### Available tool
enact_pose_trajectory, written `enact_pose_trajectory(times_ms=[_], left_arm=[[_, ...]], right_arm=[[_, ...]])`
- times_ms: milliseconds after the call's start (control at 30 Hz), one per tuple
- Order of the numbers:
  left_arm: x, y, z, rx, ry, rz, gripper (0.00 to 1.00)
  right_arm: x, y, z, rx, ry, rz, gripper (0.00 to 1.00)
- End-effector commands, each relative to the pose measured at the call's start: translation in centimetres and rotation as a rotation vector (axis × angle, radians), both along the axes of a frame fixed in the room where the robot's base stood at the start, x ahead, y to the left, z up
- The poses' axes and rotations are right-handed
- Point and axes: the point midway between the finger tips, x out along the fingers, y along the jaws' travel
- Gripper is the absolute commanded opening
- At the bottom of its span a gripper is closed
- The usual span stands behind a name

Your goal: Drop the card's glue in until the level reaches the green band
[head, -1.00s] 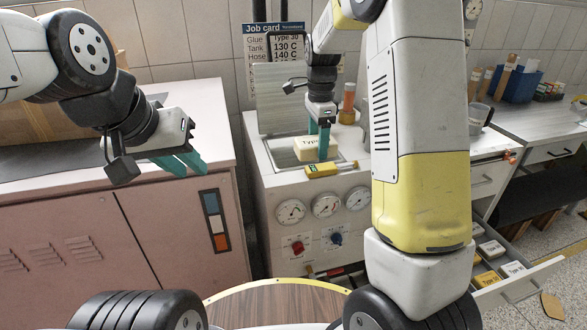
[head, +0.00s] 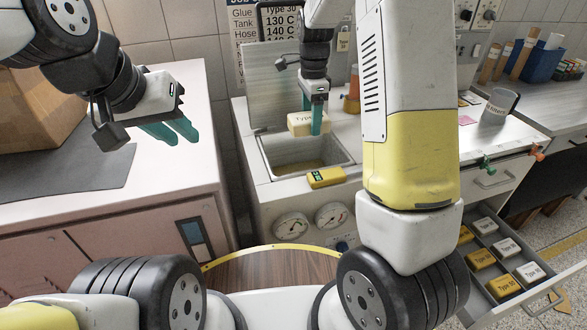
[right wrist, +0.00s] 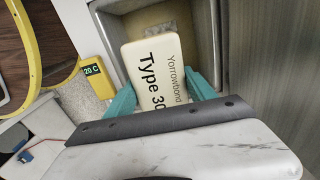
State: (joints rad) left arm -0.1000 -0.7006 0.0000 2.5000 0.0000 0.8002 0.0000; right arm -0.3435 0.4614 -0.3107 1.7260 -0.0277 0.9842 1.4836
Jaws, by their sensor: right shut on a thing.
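My right gripper (head: 311,112) is shut on a cream glue block (head: 299,124), above the open tank (head: 262,158) in the grey machine. In the right wrist view the block (right wrist: 155,75) reads "Yorrowbond Type 30", held between the teal fingers. The tank shows a tan floor or glue surface (head: 300,168); I cannot make out a green band. The job card (head: 282,20), partly hidden by my right arm, lists "Glue Type 30", "Tank 130 C". My left gripper (head: 172,132) is open and empty above the pink cabinet's edge.
A yellow readout (head: 326,177) sits on the tank's front edge; it shows "20 C" in the right wrist view. An open drawer (head: 555,283) at right holds several yellow and white blocks. A grey cup (head: 499,106) stands on the right counter. A cardboard box (head: 40,110) is at left.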

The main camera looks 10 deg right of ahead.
Motion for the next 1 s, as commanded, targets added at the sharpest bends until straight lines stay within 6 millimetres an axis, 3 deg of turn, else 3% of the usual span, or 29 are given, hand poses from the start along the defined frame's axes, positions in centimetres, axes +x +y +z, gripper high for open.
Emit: enact_pose_trajectory(times_ms=[300, 633, 667, 800, 1000], left_arm=[[0.0, 0.0, 0.0, 0.000, 0.000, 0.000, 0.25], [0.0, 0.0, 0.0, 0.000, 0.001, 0.000, 0.25], [0.0, 0.0, 0.0, 0.000, 0.001, 0.000, 0.25], [0.0, 0.0, 0.0, 0.000, 0.001, 0.000, 0.25], [0.0, 0.0, 0.0, 0.000, 0.001, 0.000, 0.25]], right_arm=[[0.0, 0.0, -2.8, 0.000, 0.000, 0.001, 0.02], [0.1, 0.0, -3.2, 0.000, -0.002, 0.001, 0.02], [0.1, 0.0, -3.2, 0.000, -0.002, 0.001, 0.65], [0.0, 0.0, -3.2, 0.000, -0.002, 0.001, 0.89], [0.0, 0.0, -3.2, 0.000, -0.001, 0.001, 0.89]])
